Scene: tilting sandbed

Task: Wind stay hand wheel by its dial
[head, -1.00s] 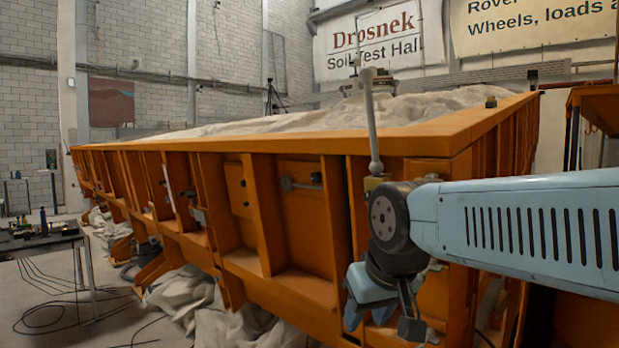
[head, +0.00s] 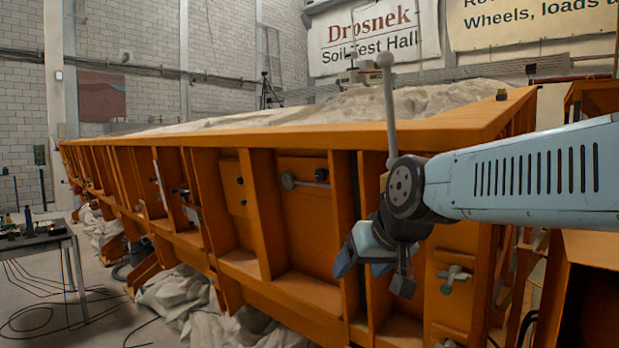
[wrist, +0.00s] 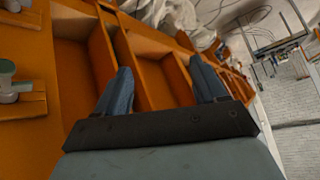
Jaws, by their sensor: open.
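A grey-green handle with crossed arms (head: 453,279) sits on an orange panel at the near right end of the sandbed. A similar grey-green knob, probably the same one, shows at the left edge of the wrist view (wrist: 10,86). I cannot tell for sure that it is the stay hand wheel, and no dial can be read. My gripper (head: 362,268) is open and empty, left of the handle and in front of the orange ribs. In the wrist view, its two blue fingers (wrist: 161,68) stand wide apart, with nothing between them but orange frame behind.
The orange sandbed wall (head: 302,228) has deep ribs and fills the middle. A rod with a black knob (head: 304,180) is fixed on it. A pale upright post with a ball top (head: 388,100) rises behind my wrist. A table (head: 38,240) and floor cables are at left.

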